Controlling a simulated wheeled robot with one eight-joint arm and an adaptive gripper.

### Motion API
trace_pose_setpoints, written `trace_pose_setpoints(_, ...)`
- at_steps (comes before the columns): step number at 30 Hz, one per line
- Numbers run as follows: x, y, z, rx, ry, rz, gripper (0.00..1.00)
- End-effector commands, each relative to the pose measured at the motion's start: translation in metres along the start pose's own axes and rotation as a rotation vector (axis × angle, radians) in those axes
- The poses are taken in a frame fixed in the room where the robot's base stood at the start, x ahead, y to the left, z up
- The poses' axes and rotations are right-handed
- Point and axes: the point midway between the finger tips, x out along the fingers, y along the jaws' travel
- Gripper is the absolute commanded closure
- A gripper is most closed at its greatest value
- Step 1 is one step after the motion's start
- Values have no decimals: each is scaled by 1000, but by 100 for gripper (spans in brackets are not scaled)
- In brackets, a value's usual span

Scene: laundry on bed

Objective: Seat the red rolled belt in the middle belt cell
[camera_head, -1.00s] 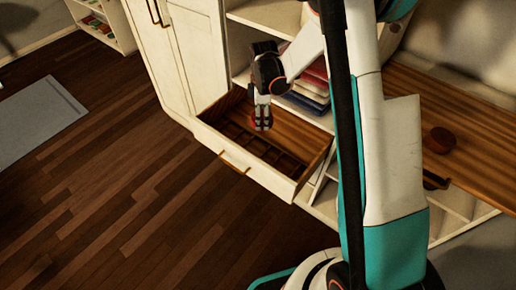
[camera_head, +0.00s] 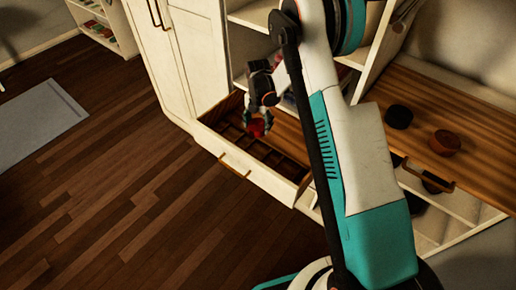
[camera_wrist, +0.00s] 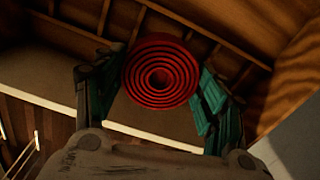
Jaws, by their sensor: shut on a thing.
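The red rolled belt (camera_wrist: 160,72) is a flat spiral held between the teal finger pads of my gripper (camera_wrist: 160,85) in the wrist view. In the head view my gripper (camera_head: 257,120) is shut on the red belt (camera_head: 257,128), over the open drawer (camera_head: 262,172). The drawer has a row of small divided cells (camera_head: 250,141) along its front. In the wrist view the dividers (camera_wrist: 110,18) show beyond the belt. The belt appears to be above the cells. Which cell lies under it I cannot tell.
A black rolled belt (camera_head: 398,117) and a brown rolled belt (camera_head: 444,142) lie on the wooden top (camera_head: 440,105) at the right. The floor in front is clear.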

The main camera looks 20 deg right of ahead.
Motion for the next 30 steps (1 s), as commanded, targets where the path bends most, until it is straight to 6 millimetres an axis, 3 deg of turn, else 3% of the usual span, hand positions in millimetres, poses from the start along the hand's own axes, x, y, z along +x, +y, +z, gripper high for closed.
trace_pose_setpoints(1,17,0,0,0,0,0,63)
trace_pose_setpoints(9,77,0,0,2,0,0,63)
trace_pose_setpoints(20,106,0,0,2,0,0,63)
trace_pose_setpoints(27,138,0,0,2,0,0,63)
trace_pose_setpoints(30,139,0,0,2,0,0,63)
